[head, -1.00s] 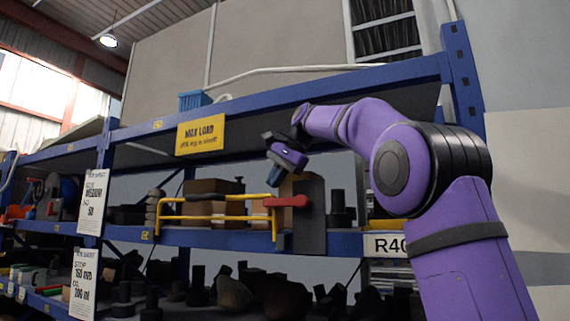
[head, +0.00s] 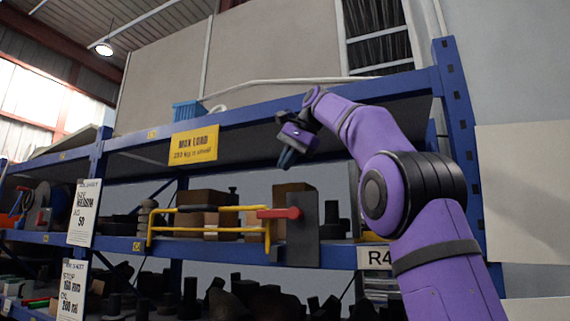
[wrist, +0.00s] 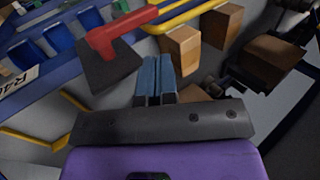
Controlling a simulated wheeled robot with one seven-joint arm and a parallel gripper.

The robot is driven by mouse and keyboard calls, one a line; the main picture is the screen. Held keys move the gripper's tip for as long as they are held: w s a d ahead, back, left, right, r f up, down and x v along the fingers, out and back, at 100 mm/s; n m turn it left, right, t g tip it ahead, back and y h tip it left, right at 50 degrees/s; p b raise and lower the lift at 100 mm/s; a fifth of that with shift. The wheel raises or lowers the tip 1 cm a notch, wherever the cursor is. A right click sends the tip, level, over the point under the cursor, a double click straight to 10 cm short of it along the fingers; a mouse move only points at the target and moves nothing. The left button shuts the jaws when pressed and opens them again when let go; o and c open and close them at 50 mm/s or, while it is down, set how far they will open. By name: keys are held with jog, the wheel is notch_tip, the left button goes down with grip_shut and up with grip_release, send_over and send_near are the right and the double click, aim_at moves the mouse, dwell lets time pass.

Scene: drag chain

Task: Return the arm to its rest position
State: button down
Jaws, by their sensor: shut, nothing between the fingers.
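My gripper (head: 286,158) is at the end of my purple arm, raised in front of the shelf rack, above the yellow rail and the red handle. Its blue fingers point down and are together, with nothing between them. In the wrist view my gripper (wrist: 154,78) shows its two blue fingers side by side. The red handle (head: 280,213) sits on a dark plate (head: 302,232) at the right end of the yellow rail (head: 205,229). The red handle also shows in the wrist view (wrist: 122,32), left of the fingers and apart from them.
The blue rack's upper beam (head: 330,105) runs behind my arm, with a yellow load sign (head: 195,146) on it. The blue upright (head: 457,130) stands right of my arm. Brown boxes (head: 206,212) stand behind the rail. Dark parts fill the lower shelf.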

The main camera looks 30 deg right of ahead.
dwell(0.3)
jog(key=s+a+f+n+h, duration=0.1)
jog(key=s+a+f+n, duration=0.1)
jog(key=s+f, duration=0.8)
jog(key=s+a+f+n+h, duration=0.1)
jog(key=s+f+n, duration=0.4)
jog(key=s+f, duration=0.6)
jog(key=s+a+f+n+h, duration=0.2)
jog(key=s+f, duration=0.8)
jog(key=f, duration=1)
jog(key=shift+s+a+f+n, duration=0.15)
jog(key=shift+a+f+n, duration=0.05)
jog(key=shift+a+n, duration=0.8)
